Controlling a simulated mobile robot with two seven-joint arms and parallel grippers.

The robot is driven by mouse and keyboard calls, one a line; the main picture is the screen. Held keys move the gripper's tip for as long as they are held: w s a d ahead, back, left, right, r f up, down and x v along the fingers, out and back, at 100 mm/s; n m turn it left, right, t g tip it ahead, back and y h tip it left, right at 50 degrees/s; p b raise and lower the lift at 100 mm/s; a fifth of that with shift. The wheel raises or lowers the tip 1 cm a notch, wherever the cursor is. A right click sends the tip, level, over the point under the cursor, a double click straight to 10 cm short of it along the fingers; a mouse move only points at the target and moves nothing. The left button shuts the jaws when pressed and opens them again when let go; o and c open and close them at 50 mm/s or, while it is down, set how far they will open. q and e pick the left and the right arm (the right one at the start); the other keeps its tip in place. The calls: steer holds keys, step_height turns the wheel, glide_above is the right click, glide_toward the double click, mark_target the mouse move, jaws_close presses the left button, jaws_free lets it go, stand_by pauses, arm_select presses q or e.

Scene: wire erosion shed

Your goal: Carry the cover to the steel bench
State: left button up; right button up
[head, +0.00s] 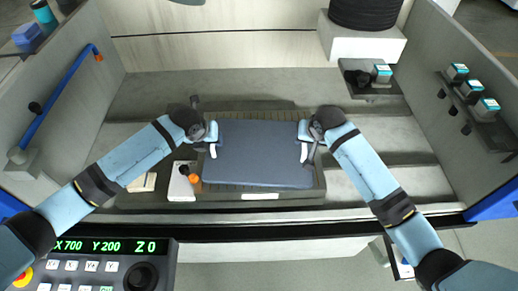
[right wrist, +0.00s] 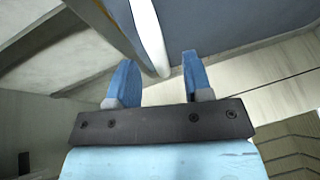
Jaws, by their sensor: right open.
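The cover (head: 258,155) is a flat dark blue-grey panel with a pale handle at each side. It lies over a dark ribbed tray or frame (head: 312,190) in the middle of the head view. My left gripper (head: 211,140) is at its left handle; whether the jaws are shut on it is too small to tell. My right gripper (head: 305,138) is at the right handle. In the right wrist view the right gripper (right wrist: 160,65) is open, with the white handle (right wrist: 148,35) reaching between its blue fingers. I cannot identify a steel bench in these frames.
Grey side walls stand left and right, with a blue pipe (head: 66,92) on the left. A control panel (head: 95,265) is at the front left. A white block with a black spool (head: 362,42) stands at the back right. A small white box (head: 181,183) lies left of the cover.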

arm_select(q)
steer(key=shift+x, duration=1.35)
arm_select(e)
steer(key=shift+x, duration=1.3)
arm_select(q)
jaws_close()
arm_select(e)
jaws_close()
arm_select(q)
steer(key=shift+w+r, duration=0.1)
steer(key=shift+r, duration=0.05)
arm_select(e)
steer(key=shift+r, duration=0.1)
